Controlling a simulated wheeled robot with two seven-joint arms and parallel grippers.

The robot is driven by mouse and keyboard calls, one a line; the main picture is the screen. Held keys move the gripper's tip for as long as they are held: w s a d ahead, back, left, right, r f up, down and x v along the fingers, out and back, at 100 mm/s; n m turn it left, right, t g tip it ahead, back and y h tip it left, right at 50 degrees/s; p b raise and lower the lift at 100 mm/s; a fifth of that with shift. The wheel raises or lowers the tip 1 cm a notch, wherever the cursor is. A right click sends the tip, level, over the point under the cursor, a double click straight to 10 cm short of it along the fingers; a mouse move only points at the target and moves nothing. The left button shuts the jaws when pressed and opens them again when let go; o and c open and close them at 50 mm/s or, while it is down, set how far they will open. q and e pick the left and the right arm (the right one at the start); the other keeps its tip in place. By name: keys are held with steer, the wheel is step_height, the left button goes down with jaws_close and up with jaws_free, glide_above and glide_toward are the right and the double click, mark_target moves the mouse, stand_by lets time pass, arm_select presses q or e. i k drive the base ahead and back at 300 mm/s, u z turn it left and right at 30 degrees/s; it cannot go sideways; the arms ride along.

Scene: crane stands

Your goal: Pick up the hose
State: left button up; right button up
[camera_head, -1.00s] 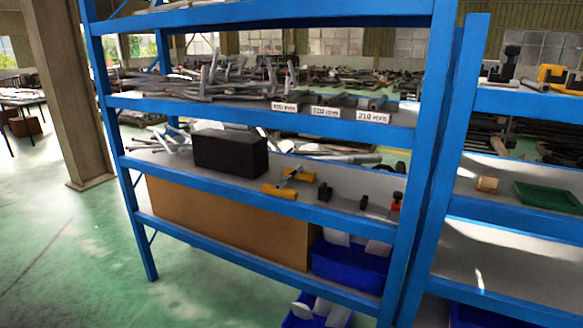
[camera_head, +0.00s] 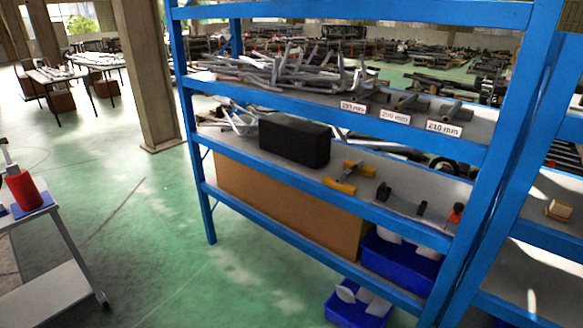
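I cannot make out a hose for certain in this view. A dark curved piece (camera_head: 446,164) shows behind the middle shelf at the right, but I cannot tell what it is. Neither of my grippers is in view.
A blue shelf rack (camera_head: 300,201) fills the middle and right. It holds metal rods (camera_head: 290,68), a black box (camera_head: 294,142), yellow-handled tools (camera_head: 340,184) and a blue bin (camera_head: 402,262). A cart (camera_head: 45,262) with a red container (camera_head: 22,190) stands left. Green floor between is clear.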

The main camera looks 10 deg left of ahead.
mark_target(339, 180)
steer(key=u, duration=0.2)
steer(key=i, duration=1.85)
steer(key=z, duration=0.7)
